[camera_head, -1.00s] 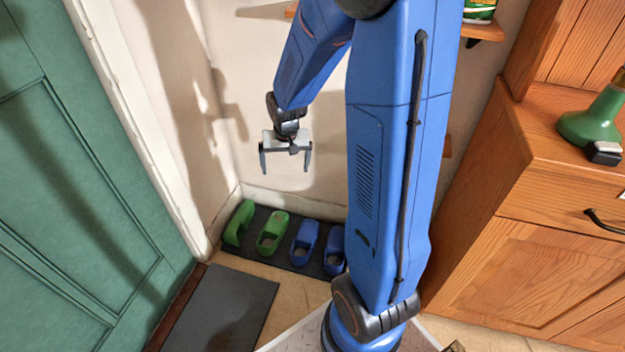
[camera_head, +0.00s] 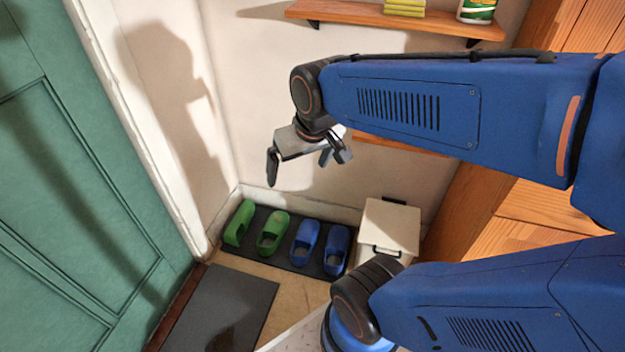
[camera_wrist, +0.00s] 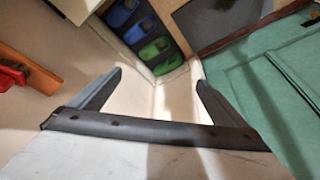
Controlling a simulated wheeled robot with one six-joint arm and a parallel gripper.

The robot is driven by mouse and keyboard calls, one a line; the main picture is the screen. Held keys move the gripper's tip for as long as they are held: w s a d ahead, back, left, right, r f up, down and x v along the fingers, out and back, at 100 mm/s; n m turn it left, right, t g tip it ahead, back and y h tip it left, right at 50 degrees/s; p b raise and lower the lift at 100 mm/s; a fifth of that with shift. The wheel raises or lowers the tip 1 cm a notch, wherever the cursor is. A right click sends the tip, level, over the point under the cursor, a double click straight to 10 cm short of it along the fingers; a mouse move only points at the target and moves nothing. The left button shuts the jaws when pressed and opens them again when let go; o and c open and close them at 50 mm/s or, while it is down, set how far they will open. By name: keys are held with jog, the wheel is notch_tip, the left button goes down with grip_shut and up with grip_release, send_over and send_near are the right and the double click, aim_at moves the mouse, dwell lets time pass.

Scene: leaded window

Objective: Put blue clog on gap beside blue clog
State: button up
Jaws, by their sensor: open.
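Two blue clogs stand side by side on the dark shoe mat (camera_head: 258,216) by the wall: one blue clog (camera_head: 306,240) next to the green pair, the other blue clog (camera_head: 337,248) at the mat's right end. In the wrist view, blue clogs (camera_wrist: 122,14) and (camera_wrist: 138,30) show at the top, partly cut off. A green clog (camera_head: 272,232) and another green clog (camera_head: 238,222) fill the mat's left part. My gripper (camera_head: 308,170) is open and empty, in the air above the shoes; its spread fingers also show in the wrist view (camera_wrist: 160,92).
A white lidded box (camera_head: 392,222) stands right of the mat. A wooden shelf (camera_head: 400,20) holding yellow items and a bottle is above. A green door (camera_head: 70,200) is at left, a grey doormat (camera_head: 222,310) in front. A wooden cabinet (camera_head: 535,210) stands right.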

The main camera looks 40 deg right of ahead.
jog(key=s+a+r+n, duration=0.1)
jog(key=s, duration=0.5)
jog(key=shift+s+r+t, duration=0.3)
jog(key=shift+s+r, duration=0.05)
